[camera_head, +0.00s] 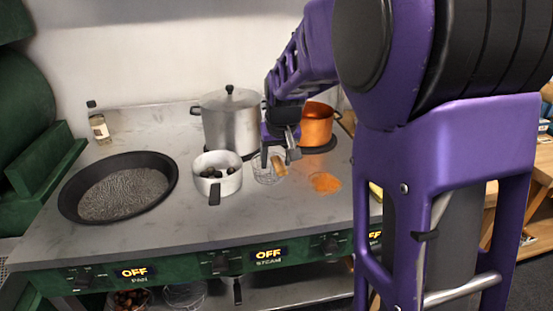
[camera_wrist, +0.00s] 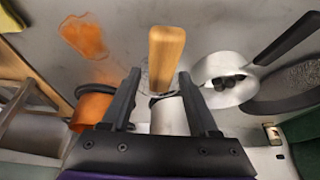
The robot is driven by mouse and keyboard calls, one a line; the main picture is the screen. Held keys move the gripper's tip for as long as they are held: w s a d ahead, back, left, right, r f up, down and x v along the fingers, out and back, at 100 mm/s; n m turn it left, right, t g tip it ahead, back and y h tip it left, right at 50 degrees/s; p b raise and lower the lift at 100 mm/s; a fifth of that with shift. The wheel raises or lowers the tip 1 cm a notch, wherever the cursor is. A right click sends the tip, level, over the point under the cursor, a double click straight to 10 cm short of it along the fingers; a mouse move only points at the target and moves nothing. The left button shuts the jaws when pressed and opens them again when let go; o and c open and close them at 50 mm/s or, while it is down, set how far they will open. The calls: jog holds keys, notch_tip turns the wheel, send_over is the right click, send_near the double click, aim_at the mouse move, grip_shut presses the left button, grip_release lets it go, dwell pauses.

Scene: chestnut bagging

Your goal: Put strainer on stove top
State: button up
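The strainer is a wire basket (camera_head: 266,169) with a tan wooden handle (camera_head: 279,166), low at the grey stove top (camera_head: 235,222), right of the white saucepan. Whether the basket rests fully on the surface is hard to tell. My gripper (camera_head: 276,156) is right above and behind it, pointing down. In the wrist view the handle (camera_wrist: 167,55) shows at and beyond the fingertips, close to the right finger, with a gap on the left. My gripper (camera_wrist: 159,75) looks open. The basket is mostly hidden there behind the handle and fingers.
The white saucepan (camera_head: 217,185) holds dark chestnuts. A large black pan (camera_head: 70,195) is at left. A tall steel pot (camera_head: 229,122) and a copper pot (camera_head: 316,127) stand behind. An orange spill (camera_head: 325,182) lies at right. A bottle (camera_head: 98,125) stands at the back left. The front of the stove top is clear.

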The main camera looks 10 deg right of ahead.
jog(key=shift+s+r, duration=0.1)
jog(key=shift+r, duration=0.45)
jog(key=p+v, duration=0.2)
jog(key=v, duration=0.9)
jog(key=shift+s, duration=0.15)
